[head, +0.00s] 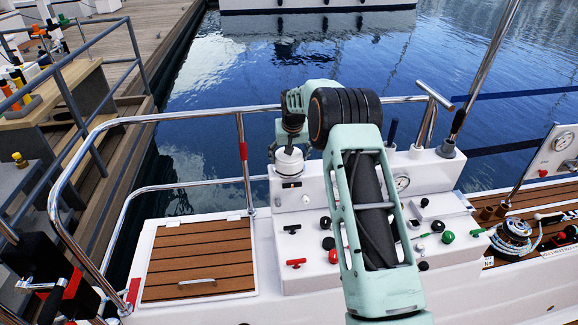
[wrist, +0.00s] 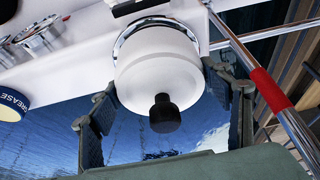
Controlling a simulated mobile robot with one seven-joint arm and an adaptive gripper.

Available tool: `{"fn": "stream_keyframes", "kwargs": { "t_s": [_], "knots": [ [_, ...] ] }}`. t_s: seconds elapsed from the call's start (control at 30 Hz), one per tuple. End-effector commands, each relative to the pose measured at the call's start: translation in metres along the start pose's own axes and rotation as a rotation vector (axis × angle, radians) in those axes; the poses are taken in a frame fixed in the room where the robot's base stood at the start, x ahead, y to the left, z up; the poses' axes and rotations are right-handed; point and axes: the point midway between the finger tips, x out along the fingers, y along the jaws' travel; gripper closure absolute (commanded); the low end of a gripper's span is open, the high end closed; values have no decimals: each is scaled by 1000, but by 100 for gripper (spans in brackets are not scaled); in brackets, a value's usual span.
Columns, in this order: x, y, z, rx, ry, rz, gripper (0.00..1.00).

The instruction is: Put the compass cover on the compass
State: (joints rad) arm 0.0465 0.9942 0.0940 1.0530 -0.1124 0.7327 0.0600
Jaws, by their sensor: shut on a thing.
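The compass cover (wrist: 158,72) is a white rounded cap with a black knob (wrist: 164,113), seen close in the wrist view. In the head view it is the small white shape (head: 289,162) at the console's back left corner. My gripper (wrist: 163,82) has one finger on each side of the cover and is shut on it. In the head view my gripper (head: 289,143) is above that corner, partly behind my arm. A chrome ring (wrist: 128,35) shows at the cover's far edge. The compass itself is hidden, and I cannot tell whether the cover is fully seated.
The white console (head: 310,205) carries red, green and black knobs and a gauge (head: 402,183). A chrome rail (head: 180,117) with a red band (head: 243,150) runs close to the cover. A brown slatted hatch (head: 200,258) lies at the left. Water is behind.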

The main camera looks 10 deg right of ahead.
Motion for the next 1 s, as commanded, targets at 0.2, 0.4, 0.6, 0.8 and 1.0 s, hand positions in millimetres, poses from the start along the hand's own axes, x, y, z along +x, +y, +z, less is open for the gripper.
{"fn": "stream_keyframes", "kwargs": {
  "t_s": [0.2, 0.4, 0.6, 0.8, 1.0],
  "knots": [
    [0, 0, 0, 0, 1, 0, 57],
    [0, 0, 0, 0, 1, 0, 57],
    [1, 0, 0, 0, 0, 0, 57],
    [4, 0, 2, 0, 0, 0, 57],
    [4, 0, 2, 0, 0, 0, 15]
  ]
}}
